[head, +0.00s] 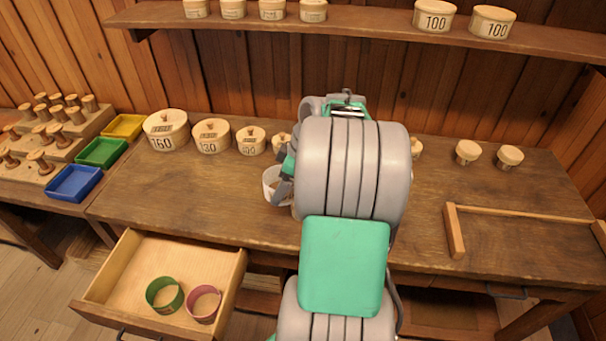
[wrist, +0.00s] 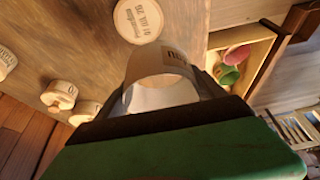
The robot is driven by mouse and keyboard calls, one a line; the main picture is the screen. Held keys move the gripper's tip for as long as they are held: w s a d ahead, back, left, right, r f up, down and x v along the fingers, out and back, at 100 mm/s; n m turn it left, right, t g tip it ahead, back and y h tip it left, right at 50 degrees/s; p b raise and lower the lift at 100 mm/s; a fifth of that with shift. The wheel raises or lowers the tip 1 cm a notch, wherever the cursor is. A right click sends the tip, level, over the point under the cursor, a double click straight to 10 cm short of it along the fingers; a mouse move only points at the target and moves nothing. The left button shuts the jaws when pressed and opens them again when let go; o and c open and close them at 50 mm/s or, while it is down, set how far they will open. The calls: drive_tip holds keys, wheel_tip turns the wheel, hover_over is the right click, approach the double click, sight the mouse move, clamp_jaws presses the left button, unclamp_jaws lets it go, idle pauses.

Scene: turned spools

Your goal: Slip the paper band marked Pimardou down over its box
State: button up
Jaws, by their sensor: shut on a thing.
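A white paper band (wrist: 158,62), an open ring with dark print too small to read, is held in my gripper (wrist: 162,84). The band also shows in the head view (head: 270,187), above the table and left of my arm. My gripper (head: 282,178) is shut on the band's wall. A round pale wooden box (wrist: 138,20) with lettering that looks like Pimardou on its lid stands on the table in the wrist view. The band is apart from this box, beside it in the picture. In the head view my arm hides the box, at least mostly.
An open drawer (head: 168,251) at front left holds a green band (head: 165,295) and a pink band (head: 204,303). Numbered lidded boxes (head: 167,131) line the table's back. A wooden frame (head: 530,213) lies at right. A shelf (head: 370,27) runs above.

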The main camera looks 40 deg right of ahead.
drive_tip(key=shift+n, duration=0.7)
drive_tip(key=s+d, duration=0.1)
drive_tip(key=d, duration=0.1)
drive_tip(key=s+d, duration=0.2)
drive_tip(key=shift+s+f, duration=0.15)
drive_tip(key=shift+f, duration=0.05)
drive_tip(key=shift+s+d+f+y, duration=0.15)
drive_tip(key=shift+s+y, duration=0.1)
drive_tip(key=shift+y, duration=0.05)
drive_tip(key=shift+f+b, duration=0.75)
drive_tip(key=shift+f, duration=0.7)
drive_tip(key=shift+w, duration=0.1)
drive_tip(key=shift+f, duration=0.1)
drive_tip(key=shift+f+b, duration=0.6)
drive_tip(key=shift+b, duration=0.2)
drive_tip(key=shift+f+b, duration=0.45)
drive_tip(key=shift+b, duration=0.05)
drive_tip(key=shift+f+b, duration=0.2)
drive_tip(key=shift+b, duration=0.1)
